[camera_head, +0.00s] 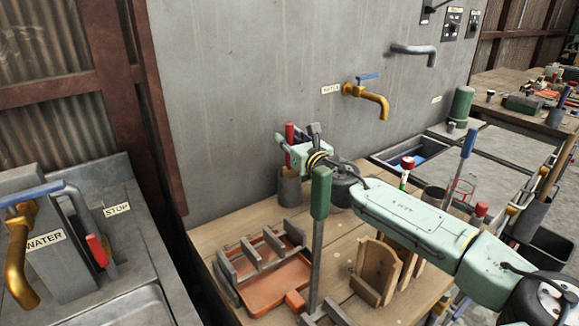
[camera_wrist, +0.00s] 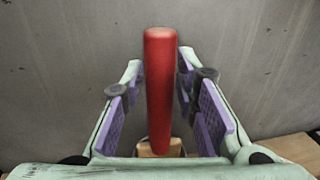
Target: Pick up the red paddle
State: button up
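The red paddle's handle (camera_wrist: 160,90) stands upright between the fingers of my gripper (camera_wrist: 159,78) in the wrist view. Both fingers have purple pads, and gaps show between pads and handle, so the gripper is open around it. In the head view the red handle (camera_head: 289,132) rises by my gripper (camera_head: 287,150), above a grey can (camera_head: 289,188) at the back of the wooden bench. The paddle's lower part is hidden by the gripper and the can.
A green-handled tool (camera_head: 320,195) stands upright in front of my arm. An orange tray (camera_head: 275,285) with grey dividers and a wooden rack (camera_head: 378,268) sit on the bench (camera_head: 340,245). A grey wall (camera_head: 235,100) with a yellow tap (camera_head: 368,97) is close behind.

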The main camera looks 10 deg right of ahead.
grip_shut()
jog(key=shift+r, duration=0.15)
dwell(0.4)
